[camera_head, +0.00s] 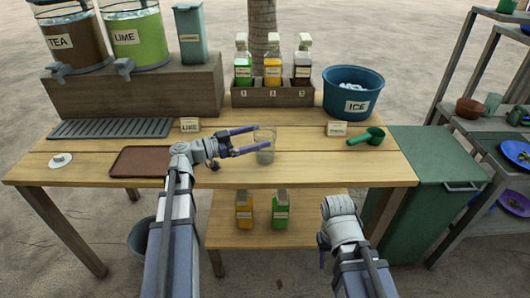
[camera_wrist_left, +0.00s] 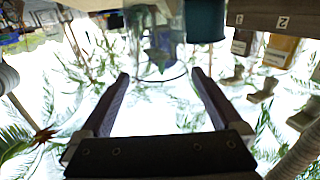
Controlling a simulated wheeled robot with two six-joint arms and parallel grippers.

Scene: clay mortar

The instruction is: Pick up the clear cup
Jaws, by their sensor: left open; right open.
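The clear cup (camera_head: 265,156) stands on the wooden table in front of the bottle rack. My left gripper (camera_head: 262,137) reaches in from the left, its two purple fingers open and pointing at the cup. In the left wrist view the cup (camera_wrist_left: 158,45) shows between and just beyond the open fingertips (camera_wrist_left: 160,76). I cannot tell whether a finger touches it. My right gripper (camera_head: 322,257) is low in front of the table, mostly hidden behind its own wrist, and holds nothing that I can see.
A brown tray (camera_head: 140,163) lies left of my left arm. A bottle rack (camera_head: 272,96), a blue ice bucket (camera_head: 350,105) and a green scoop (camera_head: 368,136) stand or lie behind and right of the cup. A small label sign (camera_head: 190,125) stands behind my left wrist.

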